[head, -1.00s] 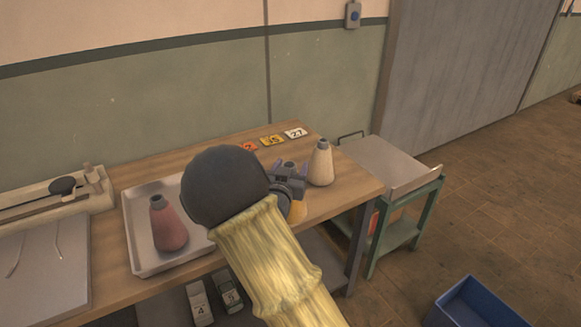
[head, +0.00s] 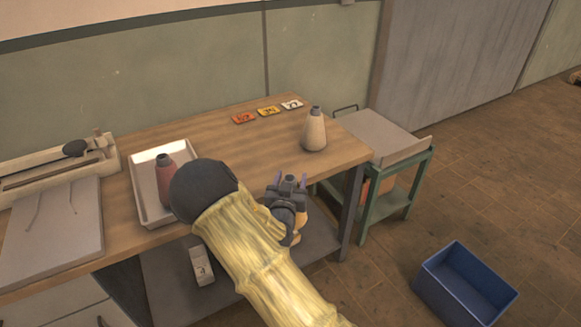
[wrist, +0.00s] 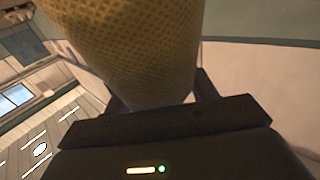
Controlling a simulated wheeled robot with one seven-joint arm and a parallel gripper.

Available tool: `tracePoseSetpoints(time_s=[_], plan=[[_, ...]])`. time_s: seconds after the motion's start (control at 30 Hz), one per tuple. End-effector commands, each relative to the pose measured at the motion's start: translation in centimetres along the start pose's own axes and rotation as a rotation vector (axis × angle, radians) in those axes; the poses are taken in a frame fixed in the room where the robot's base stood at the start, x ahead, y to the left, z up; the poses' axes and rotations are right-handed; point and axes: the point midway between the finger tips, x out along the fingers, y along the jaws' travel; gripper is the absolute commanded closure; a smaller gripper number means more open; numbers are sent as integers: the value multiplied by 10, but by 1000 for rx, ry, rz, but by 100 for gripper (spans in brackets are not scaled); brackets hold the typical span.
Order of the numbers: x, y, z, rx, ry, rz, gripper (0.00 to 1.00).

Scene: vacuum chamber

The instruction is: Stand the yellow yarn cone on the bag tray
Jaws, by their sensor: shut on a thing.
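My gripper (head: 290,184) is shut on the yellow yarn cone (wrist: 135,50) and holds it in the air in front of the table's front edge. In the head view my arm and gripper hide most of this cone. In the wrist view its mesh-patterned yellow side rises between the fingers, and its upper part is cut off. A shallow white tray (head: 141,184) lies on the table at the left with a red cone (head: 164,174) upright in it. I cannot tell whether this is the bag tray.
A cream cone (head: 314,131) stands at the table's right end, near several number cards (head: 268,111). A green stand (head: 391,194) with a grey top (head: 376,134) is right of the table. A blue bin (head: 465,287) is on the floor. The wooden tabletop's middle (head: 235,150) is clear.

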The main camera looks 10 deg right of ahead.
Motion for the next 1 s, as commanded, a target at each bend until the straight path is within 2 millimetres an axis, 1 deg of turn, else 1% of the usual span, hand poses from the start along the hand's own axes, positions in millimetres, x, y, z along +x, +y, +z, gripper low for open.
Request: tracePoseSetpoints(time_s=[0.03, 0.17, 0.4, 0.7, 0.83, 1.0], plan=[[-3, 1, 10, -7, 0, -11, 96], [-11, 3, 36, -8, 2, -50, 96], [-33, 11, 89, -8, 5, -145, 96], [-65, 25, 146, -3, 1, -277, 96], [-79, 32, 166, 1, -6, -332, 96], [-90, 37, 178, 9, -12, -375, 96]])
